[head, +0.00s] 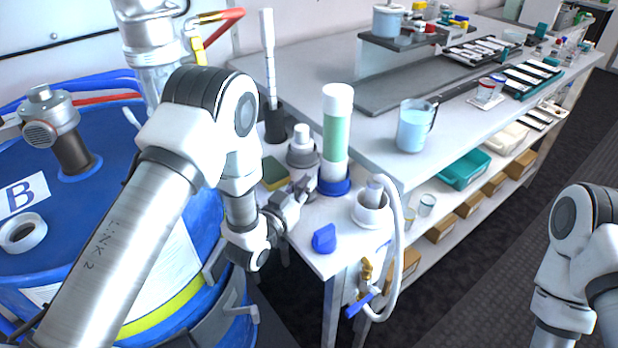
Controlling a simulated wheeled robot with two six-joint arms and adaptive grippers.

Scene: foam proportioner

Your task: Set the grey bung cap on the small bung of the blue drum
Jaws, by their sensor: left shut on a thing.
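The blue drum (110,205) with a "B" label stands at the left. A pale ring with a dark centre (22,233) lies on its top near the left edge; it looks like the small bung, though I cannot be sure. My left gripper (304,187) is over the near end of the bench, beside a grey container with a white top (302,152). It is shut on a small grey thing, apparently the grey bung cap, mostly hidden by the fingers. My left arm covers part of the drum. My right arm is at the right edge; its gripper is out of view.
A pump fitting (55,122) rises from the drum top. A green-filled cylinder (338,135), a sponge (274,172), a blue piece (324,238) and a white cup with a hose (371,207) crowd the bench end. A jug (414,125) stands farther right.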

